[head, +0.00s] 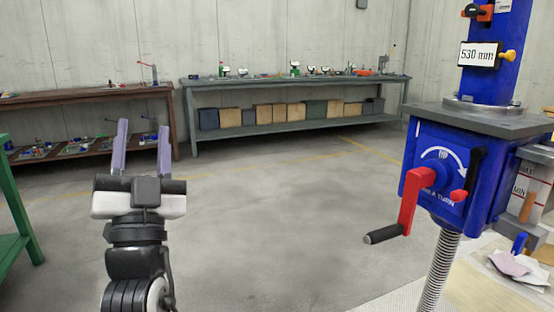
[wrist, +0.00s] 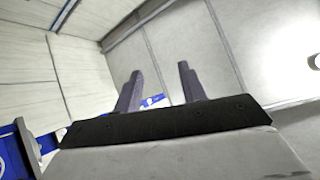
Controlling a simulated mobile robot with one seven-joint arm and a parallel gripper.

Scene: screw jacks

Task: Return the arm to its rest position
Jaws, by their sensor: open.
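My gripper (head: 142,145) is at the left of the head view, held up in free air with its two purple-grey fingers pointing upward. The fingers are apart and nothing is between them. In the wrist view my gripper (wrist: 157,85) also shows spread, empty fingers against pale walls and ceiling. The blue screw jack (head: 440,165) stands at the right of the head view, well apart from my gripper. Its red crank (head: 410,195) hangs down with a dark handle at the lower left. A plate on its column reads 530 mm.
A long grey bench (head: 300,80) with tools on top and boxes below stands at the back wall. A brown bench (head: 75,97) is at the back left, and a green frame (head: 18,205) at the left edge. The middle floor is clear.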

